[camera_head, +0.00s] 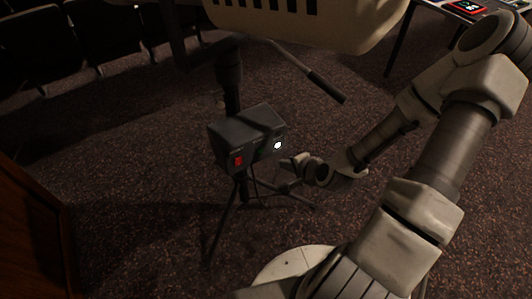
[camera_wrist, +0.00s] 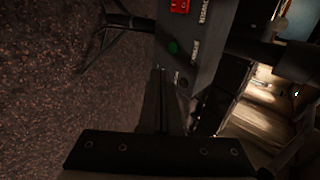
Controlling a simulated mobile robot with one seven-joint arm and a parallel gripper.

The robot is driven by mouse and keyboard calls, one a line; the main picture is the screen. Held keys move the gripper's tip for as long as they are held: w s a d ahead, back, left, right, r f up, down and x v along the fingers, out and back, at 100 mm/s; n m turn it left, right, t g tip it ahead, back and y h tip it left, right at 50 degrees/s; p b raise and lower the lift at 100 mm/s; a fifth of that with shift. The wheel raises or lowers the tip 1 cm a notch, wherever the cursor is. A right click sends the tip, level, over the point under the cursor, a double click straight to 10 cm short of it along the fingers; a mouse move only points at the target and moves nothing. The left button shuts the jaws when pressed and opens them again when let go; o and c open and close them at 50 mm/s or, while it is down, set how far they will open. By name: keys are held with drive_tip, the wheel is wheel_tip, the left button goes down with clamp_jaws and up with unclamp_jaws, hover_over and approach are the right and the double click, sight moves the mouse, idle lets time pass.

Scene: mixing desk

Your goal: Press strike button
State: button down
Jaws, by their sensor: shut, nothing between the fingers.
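A black control box (camera_head: 262,122) stands on a tripod in the middle of the head view. In the wrist view the box (camera_wrist: 207,50) shows the red switch (camera_wrist: 180,5), a green round button (camera_wrist: 173,47) and a dark round knob or button (camera_wrist: 183,82). The labels are too small to read, so I cannot tell which is the strike button. My gripper (camera_head: 287,161) is shut and empty, close beside the box; its fingertips (camera_wrist: 161,73) appear near the green and dark buttons. Contact is unclear.
The tripod legs (camera_head: 221,218) spread under the box on a dark carpet. A large pale housing (camera_head: 315,22) with a handle (camera_head: 325,86) hangs above the box. A wooden panel (camera_head: 32,235) stands at left, dark seats (camera_head: 105,35) at the back left, a table at top right.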

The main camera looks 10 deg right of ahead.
sight(261, 151)
idle(0.3)
drive_tip(key=b+x, duration=0.4)
drive_tip(key=b, duration=0.4)
drive_tip(key=shift+w+d+b, duration=0.1)
drive_tip(key=shift+d+b, duration=0.05)
drive_tip(key=shift+b, duration=0.25)
drive_tip(key=b, duration=0.2)
drive_tip(key=shift+w+f+b, duration=0.2)
drive_tip(key=shift+f+b, duration=0.15)
drive_tip(key=shift+b, duration=0.05)
drive_tip(key=w+a+f+b, duration=0.1)
drive_tip(key=w+b, duration=0.1)
drive_tip(key=b, duration=0.1)
drive_tip(key=w+a+f+b, duration=0.1)
drive_tip(key=w+b, duration=0.2)
drive_tip(key=b, duration=0.1)
drive_tip(key=w+a+f+b, duration=0.1)
drive_tip(key=w+b, duration=0.1)
drive_tip(key=b, duration=0.1)
drive_tip(key=shift+w+f, duration=0.15)
drive_tip(key=shift+f, duration=0.15)
drive_tip(key=shift+w+r, duration=0.1)
drive_tip(key=shift+r, duration=0.05)
